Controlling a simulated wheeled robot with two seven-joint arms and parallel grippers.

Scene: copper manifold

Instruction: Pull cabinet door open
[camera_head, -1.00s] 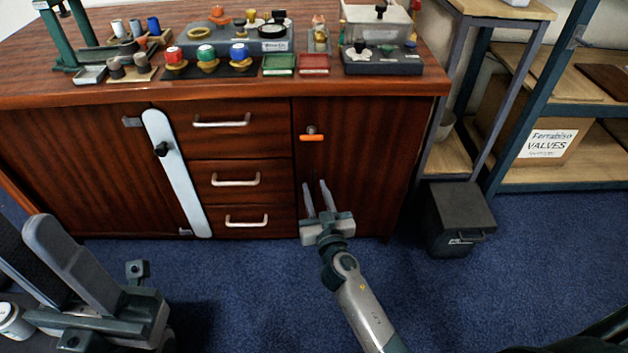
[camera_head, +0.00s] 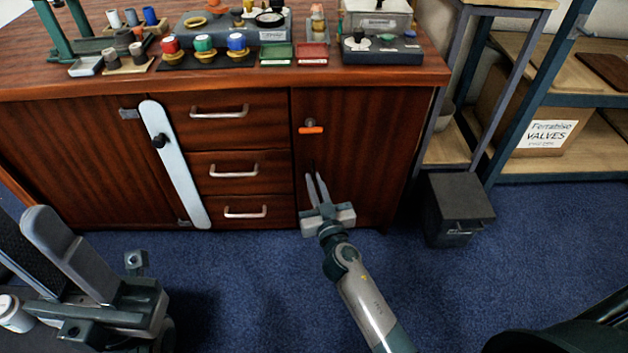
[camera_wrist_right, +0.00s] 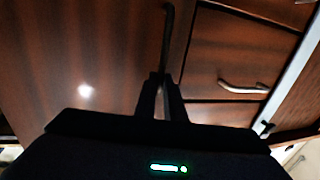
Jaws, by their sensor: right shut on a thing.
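The cabinet door (camera_head: 365,150) is the dark wood panel at the right of the cabinet and looks shut. An orange turn latch (camera_head: 311,130) lies horizontal near its upper left. My right gripper (camera_head: 315,176) is in front of the door's left edge, below the latch. In the right wrist view, its fingers (camera_wrist_right: 160,82) are shut on a dark upright bar handle (camera_wrist_right: 167,40) at its lower end. The handle is mostly hidden in the head view. My left gripper (camera_head: 45,255) is at the lower left, large and cut off, away from the cabinet; its opening is unclear.
A pale strip (camera_head: 174,165) with a black knob crosses the left door's edge. Drawers with metal handles (camera_head: 234,171) are left of my right gripper. A black bin (camera_head: 458,208) stands to the right on the blue carpet. Several items cover the cabinet top.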

